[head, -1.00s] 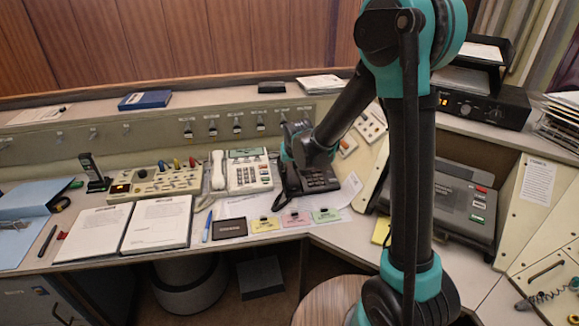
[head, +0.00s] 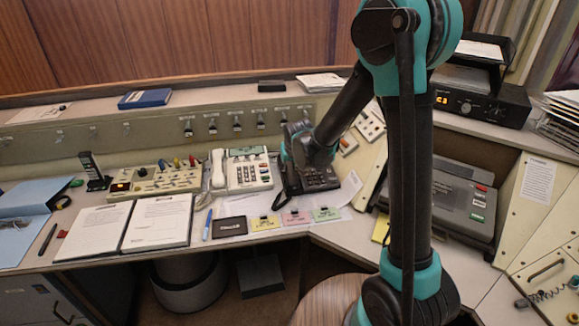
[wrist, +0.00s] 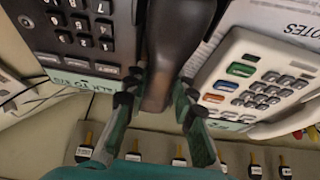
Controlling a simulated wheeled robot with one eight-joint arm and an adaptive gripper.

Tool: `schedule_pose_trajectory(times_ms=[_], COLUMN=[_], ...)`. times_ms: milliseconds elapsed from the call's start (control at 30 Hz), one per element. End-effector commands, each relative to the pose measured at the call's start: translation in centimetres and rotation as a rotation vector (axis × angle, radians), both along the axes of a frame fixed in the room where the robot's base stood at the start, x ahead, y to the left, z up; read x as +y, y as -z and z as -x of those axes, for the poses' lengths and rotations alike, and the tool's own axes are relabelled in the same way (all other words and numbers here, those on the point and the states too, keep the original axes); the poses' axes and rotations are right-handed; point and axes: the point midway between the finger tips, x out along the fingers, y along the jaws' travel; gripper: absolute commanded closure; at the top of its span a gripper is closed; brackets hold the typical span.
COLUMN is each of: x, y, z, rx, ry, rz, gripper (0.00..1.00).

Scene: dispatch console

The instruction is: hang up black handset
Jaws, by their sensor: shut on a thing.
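The black handset (wrist: 172,50) lies between the fingers of my gripper (wrist: 157,98) in the wrist view, and the gripper is shut on it. The handset runs along the side of the black telephone's keypad base (wrist: 85,35), very close to it. In the head view the black telephone (head: 318,178) stands on the desk, and my gripper (head: 294,158) is over its left side. My gripper and forearm hide most of the handset there. I cannot tell whether the handset rests in its cradle or is just above it.
A white telephone (head: 248,174) stands just left of the black one and is close beside the handset in the wrist view (wrist: 255,80). Yellow, pink and green cards (head: 296,217) lie in front. A panel with several hanging keys (head: 237,124) is behind.

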Motion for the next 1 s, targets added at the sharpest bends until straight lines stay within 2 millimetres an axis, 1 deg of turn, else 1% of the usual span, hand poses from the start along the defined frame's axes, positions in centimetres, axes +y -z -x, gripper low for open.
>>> schedule_pose_trajectory(times_ms=[467,500,600,667,700,900,1000], x=[0.03,0.03,0.03,0.02,0.02,0.02,0.02], y=[0.57,0.58,0.57,0.57,0.57,0.59,0.59], z=[-0.11,-0.10,-0.10,-0.10,-0.10,-0.09,-0.09], rx=[0.000,0.000,0.000,0.000,0.000,0.000,0.000], ry=[0.000,0.000,0.000,0.000,0.000,0.000,0.000], rz=[0.000,0.000,0.000,0.000,0.000,0.000,0.000], gripper=[1.00,0.72,0.60,0.53,0.51,0.50,0.37])
